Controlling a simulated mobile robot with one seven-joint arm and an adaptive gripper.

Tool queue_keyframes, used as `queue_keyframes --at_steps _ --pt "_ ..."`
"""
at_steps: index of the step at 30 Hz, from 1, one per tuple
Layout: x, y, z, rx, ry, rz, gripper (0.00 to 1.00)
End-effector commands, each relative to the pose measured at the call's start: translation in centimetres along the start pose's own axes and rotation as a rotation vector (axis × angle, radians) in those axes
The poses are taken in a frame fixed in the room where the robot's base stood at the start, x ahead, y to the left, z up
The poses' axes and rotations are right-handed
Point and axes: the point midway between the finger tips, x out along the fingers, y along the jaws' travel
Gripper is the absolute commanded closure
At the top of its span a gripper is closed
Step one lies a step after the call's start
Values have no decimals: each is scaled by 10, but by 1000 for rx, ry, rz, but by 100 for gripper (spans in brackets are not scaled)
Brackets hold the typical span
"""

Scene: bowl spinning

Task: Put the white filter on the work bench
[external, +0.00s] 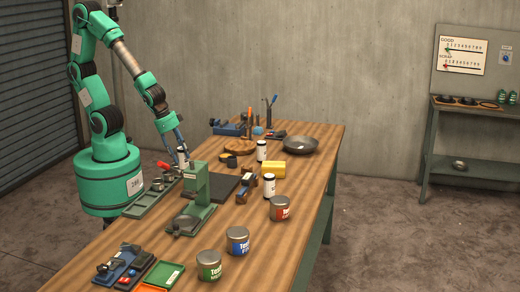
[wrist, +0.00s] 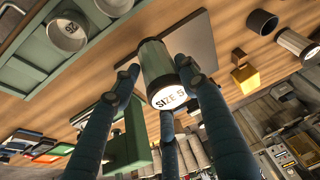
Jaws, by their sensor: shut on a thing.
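My gripper (external: 181,149) is at the left side of the wooden work bench (external: 290,232). Its dark fingers are closed around a white cylindrical filter (external: 183,159). In the wrist view the gripper (wrist: 160,72) holds this filter (wrist: 156,61), whose pale end face reads "SIZE 5". The filter is over or near the green tray (external: 138,212); I cannot tell whether it touches anything below. Two similar white cylinders with dark ends stand upright on the bench, one farther back (external: 262,151) and one nearer (external: 269,187).
A green press-like stand (external: 197,184) is close to the gripper's right, by a dark flat plate (external: 222,185). A yellow block (external: 273,169), a pan (external: 300,145) and several paint tins (external: 237,242) occupy the bench. Bare wood shows along its right side.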

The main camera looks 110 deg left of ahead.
Motion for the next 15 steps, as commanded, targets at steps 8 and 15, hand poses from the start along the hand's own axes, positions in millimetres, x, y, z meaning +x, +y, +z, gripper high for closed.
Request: queue_keyframes --at_steps 8,15 --pt "2 -1 12 0 0 1 85" --pt "2 -1 12 0 0 1 85"
